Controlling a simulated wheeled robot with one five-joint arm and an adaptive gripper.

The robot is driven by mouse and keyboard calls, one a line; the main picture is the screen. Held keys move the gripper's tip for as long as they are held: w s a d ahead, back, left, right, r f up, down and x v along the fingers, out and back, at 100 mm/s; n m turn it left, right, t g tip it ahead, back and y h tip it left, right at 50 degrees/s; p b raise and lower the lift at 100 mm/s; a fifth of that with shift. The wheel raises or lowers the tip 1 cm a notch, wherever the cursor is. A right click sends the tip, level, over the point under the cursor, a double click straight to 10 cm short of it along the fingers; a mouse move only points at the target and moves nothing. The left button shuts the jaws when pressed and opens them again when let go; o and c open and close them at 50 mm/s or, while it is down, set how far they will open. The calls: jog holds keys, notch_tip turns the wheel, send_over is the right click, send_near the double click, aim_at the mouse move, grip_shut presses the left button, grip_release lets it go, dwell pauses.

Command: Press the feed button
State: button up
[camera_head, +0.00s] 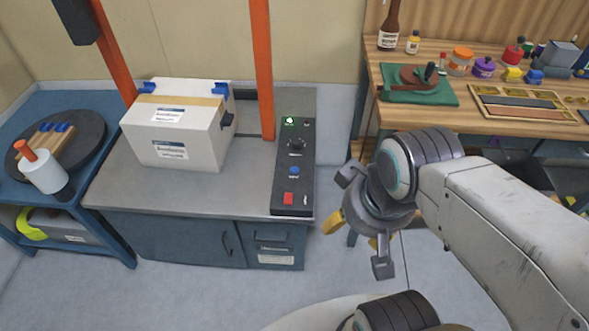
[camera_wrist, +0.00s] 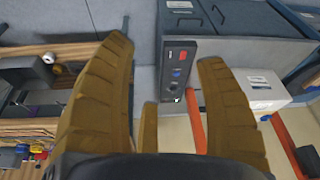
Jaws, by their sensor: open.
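A dark control panel (camera_head: 279,185) lies along the right side of the grey machine top. In the wrist view the panel (camera_wrist: 167,48) shows between the spread fingers, with the red button (camera_wrist: 183,55) and the blue button (camera_wrist: 176,73) visible.
A white taped box (camera_head: 185,135) stands on the machine top, left of the panel. Orange posts (camera_head: 262,70) rise behind the panel and by the box. A wooden workbench (camera_head: 400,115) with bottles and jars is at the right. A blue cart (camera_head: 85,190) stands at the left.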

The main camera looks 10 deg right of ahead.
jog(key=shift+c, duration=0.4)
grip_shut()
dwell(0.4)
jog(key=c, duration=1.2)
grip_release()
